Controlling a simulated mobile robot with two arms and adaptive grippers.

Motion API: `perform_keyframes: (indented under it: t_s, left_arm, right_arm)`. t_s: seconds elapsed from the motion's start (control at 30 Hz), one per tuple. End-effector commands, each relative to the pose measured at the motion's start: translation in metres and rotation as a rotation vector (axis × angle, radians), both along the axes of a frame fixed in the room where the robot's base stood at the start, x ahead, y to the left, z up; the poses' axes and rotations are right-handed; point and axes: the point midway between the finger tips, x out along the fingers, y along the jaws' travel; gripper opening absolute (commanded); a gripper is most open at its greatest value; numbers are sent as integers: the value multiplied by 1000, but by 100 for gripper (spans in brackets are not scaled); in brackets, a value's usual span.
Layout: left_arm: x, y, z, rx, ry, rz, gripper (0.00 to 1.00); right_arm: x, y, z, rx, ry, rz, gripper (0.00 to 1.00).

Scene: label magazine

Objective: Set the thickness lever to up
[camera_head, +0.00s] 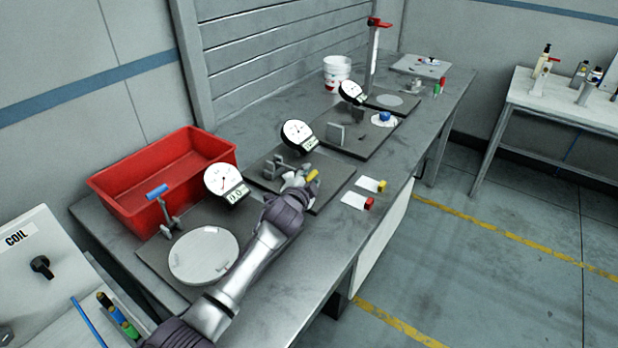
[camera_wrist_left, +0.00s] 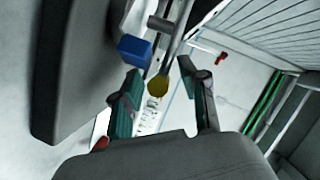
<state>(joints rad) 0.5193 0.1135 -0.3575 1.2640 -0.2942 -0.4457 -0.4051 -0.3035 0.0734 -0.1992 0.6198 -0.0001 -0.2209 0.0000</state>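A small lever with a yellow grip (camera_head: 312,175) sits on the second gauge station's dark plate. The yellow end (camera_wrist_left: 158,87) also shows in the left wrist view, between my finger ends. No readable label confirms that this is the thickness lever, and its exact tilt is hard to tell. My left gripper (camera_head: 298,180) is at this station, right by the yellow grip. In the left wrist view its fingers (camera_wrist_left: 166,88) are apart, with a visible gap beside the yellow end. A blue block (camera_wrist_left: 134,50) shows just beyond the left finger. My right gripper is not in view.
A lever with a blue handle (camera_head: 157,191) stands by a round plate (camera_head: 203,255) on the nearest station. A red bin (camera_head: 130,210) is behind it. Dial gauges (camera_head: 298,134) stand along the bench. Cards with yellow and red blocks (camera_head: 369,203) lie near the front edge.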

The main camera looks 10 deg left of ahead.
Motion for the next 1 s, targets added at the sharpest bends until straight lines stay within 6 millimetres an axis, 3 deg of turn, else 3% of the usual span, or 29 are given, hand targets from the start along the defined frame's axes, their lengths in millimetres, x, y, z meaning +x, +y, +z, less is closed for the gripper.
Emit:
perform_keyframes:
  t_s: [0.03,0.27,0.67,1.0]
  left_arm:
    - [0,0,0,0,0,0,37]
    - [0,0,0,0,0,0,0]
    - [0,0,2,-4,2,0,0]
    - [8,2,24,-121,48,2,0]
  right_arm:
    - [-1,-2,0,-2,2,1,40]
    - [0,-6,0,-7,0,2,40]
    - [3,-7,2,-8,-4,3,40]
    - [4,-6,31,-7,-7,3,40]
